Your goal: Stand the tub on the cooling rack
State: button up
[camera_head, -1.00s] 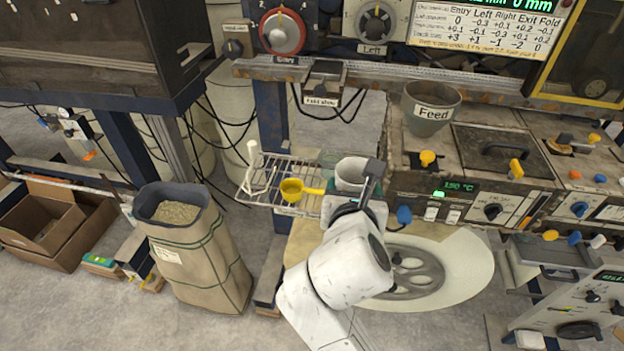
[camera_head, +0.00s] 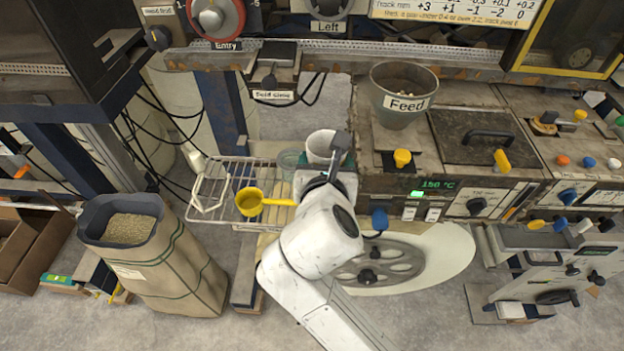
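The tub (camera_head: 320,148) is a small whitish open-topped cup, upright, at the right end of the cooling rack. The cooling rack (camera_head: 212,190) is a wire grid left of it. My gripper (camera_head: 338,152) is at the tub's right side, with a dark finger against its wall. It appears shut on the tub and holds it up by the rack's right end. The far finger and the tub's base are hidden by my gripper and wrist.
A yellow scoop (camera_head: 252,202) lies on the rack, its handle pointing right. A white bent object (camera_head: 205,180) occupies the rack's left side. The Feed hopper (camera_head: 403,100) and machine stand right; a grain sack (camera_head: 165,260) stands left.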

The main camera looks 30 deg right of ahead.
notch_tip(320, 180, down, 9)
jog(key=shift+b, duration=0.45)
jog(key=w+d, duration=0.2)
jog(key=shift+w+p, duration=0.35)
jog(key=shift+w, duration=0.05)
jog(key=shift+w+d+f, duration=0.2)
jog(key=shift+f, duration=0.45)
jog(key=shift+f, duration=0.15)
jog(key=o, duration=0.8)
